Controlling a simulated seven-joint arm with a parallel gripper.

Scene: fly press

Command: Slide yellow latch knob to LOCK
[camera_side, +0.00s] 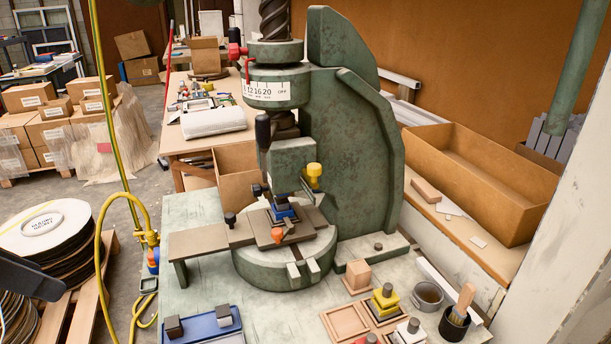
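The yellow latch knob (314,170) sticks out at the right side of the green ram head (290,160) of the fly press (345,130). Under the ram, a small blue and dark tool piece (283,212) sits on the press bed. My gripper cannot be made out in this view. A dark, blunt shape enters at the left edge, well away from the press, and I cannot tell which part it is. Nothing touches the knob.
A numbered dial ring (268,90) with a red pointer sits above the ram. A black handle (262,131) stands left of the ram head. A blue tray (202,325), wooden trays (346,322), a cup (427,296) and a brush pot (453,324) stand on the front bench.

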